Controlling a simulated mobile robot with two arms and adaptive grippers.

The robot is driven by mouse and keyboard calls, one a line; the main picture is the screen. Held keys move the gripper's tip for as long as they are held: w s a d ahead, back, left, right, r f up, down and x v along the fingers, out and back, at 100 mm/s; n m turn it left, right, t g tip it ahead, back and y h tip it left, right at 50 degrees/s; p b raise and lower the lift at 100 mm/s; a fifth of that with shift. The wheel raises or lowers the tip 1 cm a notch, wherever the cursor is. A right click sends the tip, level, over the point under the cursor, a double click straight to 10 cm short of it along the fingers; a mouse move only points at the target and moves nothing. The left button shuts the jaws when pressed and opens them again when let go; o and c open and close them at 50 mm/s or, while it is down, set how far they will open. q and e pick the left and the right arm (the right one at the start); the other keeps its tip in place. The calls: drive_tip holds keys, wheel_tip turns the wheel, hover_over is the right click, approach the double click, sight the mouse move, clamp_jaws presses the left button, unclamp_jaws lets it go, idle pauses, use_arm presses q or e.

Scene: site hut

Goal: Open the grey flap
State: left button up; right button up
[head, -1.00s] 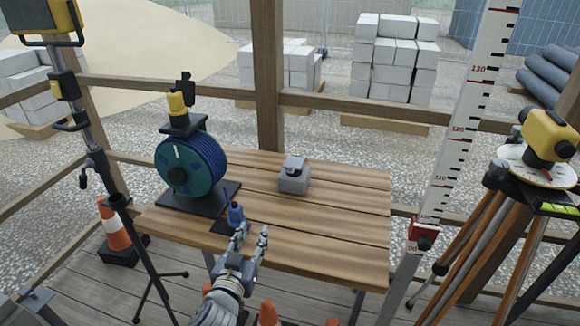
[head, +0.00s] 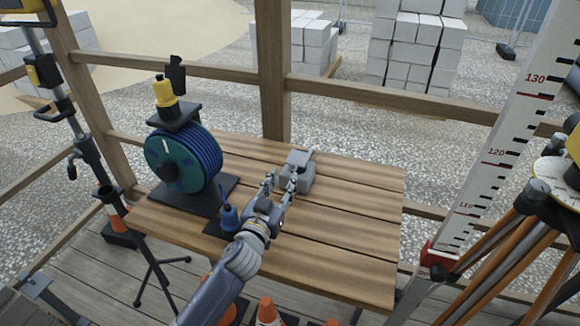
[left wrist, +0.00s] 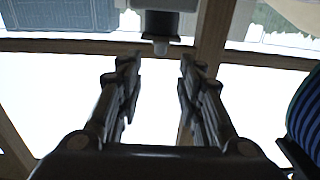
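A small grey box (head: 302,182) sits on the wooden table, with a grey flap (head: 298,158) on its top that looks shut. My left gripper (head: 281,179) is just in front of the box, at its near left side, with its fingers apart and nothing between them. In the left wrist view the two fingers (left wrist: 157,64) are spread, and part of a grey body (left wrist: 166,4) with a dark piece and a pale knob below shows at the top edge. I cannot tell whether a finger touches the box. My right gripper is not in view.
A cable reel (head: 184,160) stands on the left of the table (head: 350,225), with a blue bottle (head: 229,217) near it. A measuring staff (head: 512,140) and tripod stand at the right. Cones are below the front edge. The table's right half is clear.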

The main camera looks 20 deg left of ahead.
sight(292, 166)
use_arm(q)
drive_tip(key=w, duration=0.4)
drive_tip(key=shift+w+d+f, duration=0.1)
drive_tip(key=shift+w+f, duration=0.05)
drive_tip(key=shift+w, duration=1.05)
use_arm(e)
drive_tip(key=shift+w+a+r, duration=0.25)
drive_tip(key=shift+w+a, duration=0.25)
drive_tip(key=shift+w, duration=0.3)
use_arm(q)
drive_tip(key=c, duration=0.7)
clamp_jaws()
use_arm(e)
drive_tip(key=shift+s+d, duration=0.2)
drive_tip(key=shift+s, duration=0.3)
